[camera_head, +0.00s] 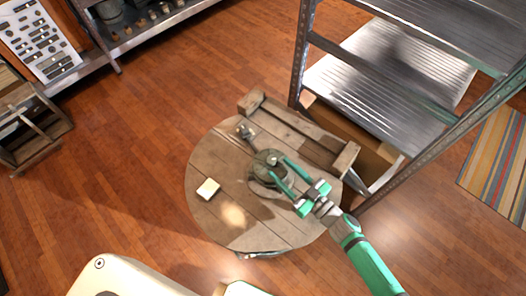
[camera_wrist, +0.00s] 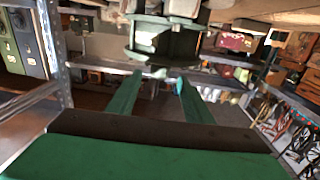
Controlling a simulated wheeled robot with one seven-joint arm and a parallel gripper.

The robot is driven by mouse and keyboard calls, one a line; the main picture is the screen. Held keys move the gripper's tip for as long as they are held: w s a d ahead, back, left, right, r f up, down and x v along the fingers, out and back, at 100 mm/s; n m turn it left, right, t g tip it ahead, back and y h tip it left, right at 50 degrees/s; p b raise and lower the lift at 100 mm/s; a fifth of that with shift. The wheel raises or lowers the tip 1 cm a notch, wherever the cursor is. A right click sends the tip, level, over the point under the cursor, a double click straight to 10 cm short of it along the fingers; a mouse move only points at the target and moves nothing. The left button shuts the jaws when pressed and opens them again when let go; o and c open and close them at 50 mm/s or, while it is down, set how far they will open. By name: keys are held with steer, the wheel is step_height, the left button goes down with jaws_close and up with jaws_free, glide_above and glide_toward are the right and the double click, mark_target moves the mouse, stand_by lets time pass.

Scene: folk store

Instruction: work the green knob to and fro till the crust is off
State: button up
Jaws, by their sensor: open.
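A dark, dull green round fitting (camera_head: 264,178) with a small pale top (camera_head: 273,159) sits on the round wooden table (camera_head: 215,225); I take it for the knob. My gripper (camera_head: 277,166) reaches in from the lower right, its two green fingers apart, one on either side of the fitting's top. I cannot tell whether they touch it. In the wrist view my gripper (camera_wrist: 169,77) shows a gap between its fingertips. A dark green part (camera_wrist: 180,42) with a pale patch is just beyond them. Crust cannot be made out at this size.
A small metal piece (camera_head: 245,132) and a pale block (camera_head: 208,189) lie on the table. A wooden rack (camera_head: 290,132) borders its back right, close to a metal shelf unit (camera_head: 385,75). The floor (camera_head: 140,150) left of the table is clear.

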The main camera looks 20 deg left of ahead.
mark_target(263, 156)
steer(key=x, duration=1)
steer(key=shift+w, duration=0.1)
steer(key=c, duration=0.8)
steer(key=shift+c, duration=1.3)
